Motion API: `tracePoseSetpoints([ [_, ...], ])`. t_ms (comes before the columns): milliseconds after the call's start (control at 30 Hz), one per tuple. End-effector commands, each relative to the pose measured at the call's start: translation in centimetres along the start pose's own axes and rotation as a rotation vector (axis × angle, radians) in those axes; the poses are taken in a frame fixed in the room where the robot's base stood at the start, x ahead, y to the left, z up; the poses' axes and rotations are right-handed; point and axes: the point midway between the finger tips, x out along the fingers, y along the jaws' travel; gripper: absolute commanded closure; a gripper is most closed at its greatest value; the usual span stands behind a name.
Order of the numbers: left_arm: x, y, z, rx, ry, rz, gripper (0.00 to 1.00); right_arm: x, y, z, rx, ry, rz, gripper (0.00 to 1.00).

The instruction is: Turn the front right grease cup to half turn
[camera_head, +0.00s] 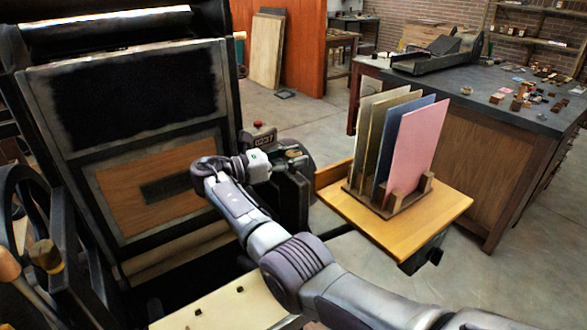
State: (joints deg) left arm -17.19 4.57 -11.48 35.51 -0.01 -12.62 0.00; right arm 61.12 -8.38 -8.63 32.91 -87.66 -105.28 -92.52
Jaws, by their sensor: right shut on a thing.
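My right arm comes in from the lower right and bends back toward the right side of the dark hand press (228,75). My right gripper (293,156) is at the press's right side, pointing right, by a dark block of the frame. It is shut on a small part there, which I take for the front right grease cup. The gripper covers nearly all of that cup, so its turn angle cannot be read. My left gripper is not in view.
A wooden side shelf (440,207) holds a rack of coloured boards (418,145), close to my right forearm. A small box with a red button (258,135) is behind the gripper. A workbench (480,150) stands at right; the floor between is clear.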

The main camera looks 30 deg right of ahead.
Motion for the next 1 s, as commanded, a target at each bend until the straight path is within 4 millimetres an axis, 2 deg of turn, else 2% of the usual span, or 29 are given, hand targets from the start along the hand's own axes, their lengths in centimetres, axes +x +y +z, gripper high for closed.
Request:
tracePoseSetpoints([
  [133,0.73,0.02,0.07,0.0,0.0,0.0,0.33,0.01,0.0,-0.16,0.0,0.001,-0.021,0.94],
  [567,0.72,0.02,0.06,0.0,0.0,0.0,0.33,0.03,-0.01,-0.02,0.0,0.001,-0.026,0.94],
  [600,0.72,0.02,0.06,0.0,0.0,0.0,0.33,0.04,-0.01,-0.02,0.0,0.001,-0.026,0.53],
  [700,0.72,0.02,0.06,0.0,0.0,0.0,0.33,0.04,0.0,-0.02,0.0,0.001,-0.026,0.36],
  [733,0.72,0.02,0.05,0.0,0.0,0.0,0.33,0.04,0.0,-0.02,0.0,0.001,-0.026,0.33],
  [1000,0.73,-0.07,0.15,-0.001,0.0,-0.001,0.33,0.04,0.0,0.02,0.0,0.0,-0.026,0.33],
])
